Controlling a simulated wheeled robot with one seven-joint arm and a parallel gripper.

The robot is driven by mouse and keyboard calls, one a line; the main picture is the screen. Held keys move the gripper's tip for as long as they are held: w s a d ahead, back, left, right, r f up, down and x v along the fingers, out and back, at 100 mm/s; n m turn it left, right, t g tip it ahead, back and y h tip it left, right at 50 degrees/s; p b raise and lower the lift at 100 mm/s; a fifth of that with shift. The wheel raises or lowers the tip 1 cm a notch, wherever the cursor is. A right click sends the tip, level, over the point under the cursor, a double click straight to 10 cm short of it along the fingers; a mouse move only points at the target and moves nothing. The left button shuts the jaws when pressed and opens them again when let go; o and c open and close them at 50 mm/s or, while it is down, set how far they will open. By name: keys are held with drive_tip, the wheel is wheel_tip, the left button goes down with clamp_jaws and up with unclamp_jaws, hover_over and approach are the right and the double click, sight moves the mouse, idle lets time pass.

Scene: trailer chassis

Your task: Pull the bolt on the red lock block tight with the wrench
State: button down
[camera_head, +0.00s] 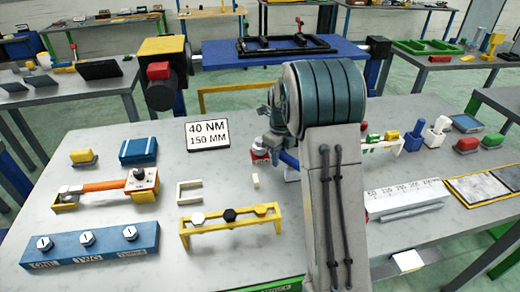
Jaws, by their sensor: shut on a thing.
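My gripper (268,143) is at the middle of the near table, low over its top, and partly hidden by my own arm. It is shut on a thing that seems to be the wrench. A blue bar (289,159) just right of it looks like the handle, but most of it is hidden. A small red block with white marks (260,157) shows right below my gripper and looks like the red lock block. I cannot see its bolt clearly, or whether the wrench touches it.
A yellow rack (232,229) and a blue block with three bolts (92,244) stand in front. A sign reading 40 NM, 150 MM (207,134) stands behind. A white ruled block (405,198) is at the right.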

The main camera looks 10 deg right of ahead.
drive_tip(key=shift+s+a+m, duration=0.35)
drive_tip(key=shift+a+m, duration=0.3)
drive_tip(key=shift+m, duration=0.25)
drive_tip(key=shift+s+a+m+p, duration=0.25)
drive_tip(key=shift+a+m+p, duration=0.4)
drive_tip(key=shift+m, duration=0.25)
drive_tip(key=shift+w+d+r, duration=0.1)
drive_tip(key=shift+d, duration=0.15)
idle(0.4)
drive_tip(key=shift+r+p, duration=2.5)
drive_tip(key=shift+r, duration=0.45)
